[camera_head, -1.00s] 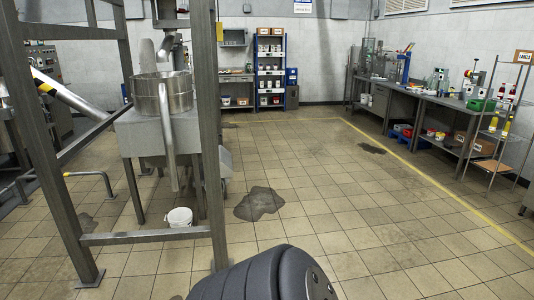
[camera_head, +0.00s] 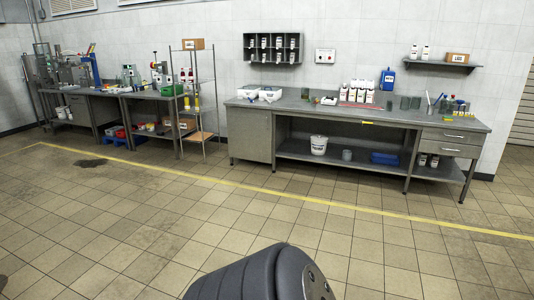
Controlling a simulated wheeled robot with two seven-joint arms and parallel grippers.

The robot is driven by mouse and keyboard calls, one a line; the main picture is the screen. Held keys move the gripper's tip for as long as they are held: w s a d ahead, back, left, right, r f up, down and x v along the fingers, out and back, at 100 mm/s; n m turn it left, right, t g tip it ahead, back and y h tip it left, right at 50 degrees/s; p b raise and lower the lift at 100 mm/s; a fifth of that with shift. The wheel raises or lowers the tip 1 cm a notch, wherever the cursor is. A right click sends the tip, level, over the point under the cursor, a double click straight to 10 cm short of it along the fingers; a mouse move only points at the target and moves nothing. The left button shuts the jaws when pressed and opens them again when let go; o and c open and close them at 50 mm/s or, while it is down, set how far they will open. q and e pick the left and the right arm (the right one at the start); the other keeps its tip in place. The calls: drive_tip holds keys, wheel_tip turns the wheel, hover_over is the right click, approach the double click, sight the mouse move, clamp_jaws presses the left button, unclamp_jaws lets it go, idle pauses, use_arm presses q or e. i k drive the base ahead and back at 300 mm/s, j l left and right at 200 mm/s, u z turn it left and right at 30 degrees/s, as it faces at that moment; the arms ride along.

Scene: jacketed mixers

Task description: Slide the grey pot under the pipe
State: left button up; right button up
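I see no pipe in the head view now, and nothing I can identify for sure as the grey pot. A small grey container (camera_head: 347,155) stands on the lower shelf of the long workbench, to the right of a white bucket (camera_head: 318,145); it is too small to tell more. Neither of my grippers is in view. The dark rounded form at the bottom middle is part of my own body.
A long grey workbench (camera_head: 290,107) stands along the back wall, with bottles and trays on it. A wire rack (camera_head: 199,100) and more benches (camera_head: 152,98) stand to its left. A yellow line (camera_head: 318,201) crosses the tiled floor. The floor before it is clear.

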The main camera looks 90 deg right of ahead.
sight(346, 155)
drive_tip(key=z, duration=3.5)
drive_tip(key=i+z, duration=0.15)
drive_tip(key=i, duration=4.35)
drive_tip(key=l, duration=0.1)
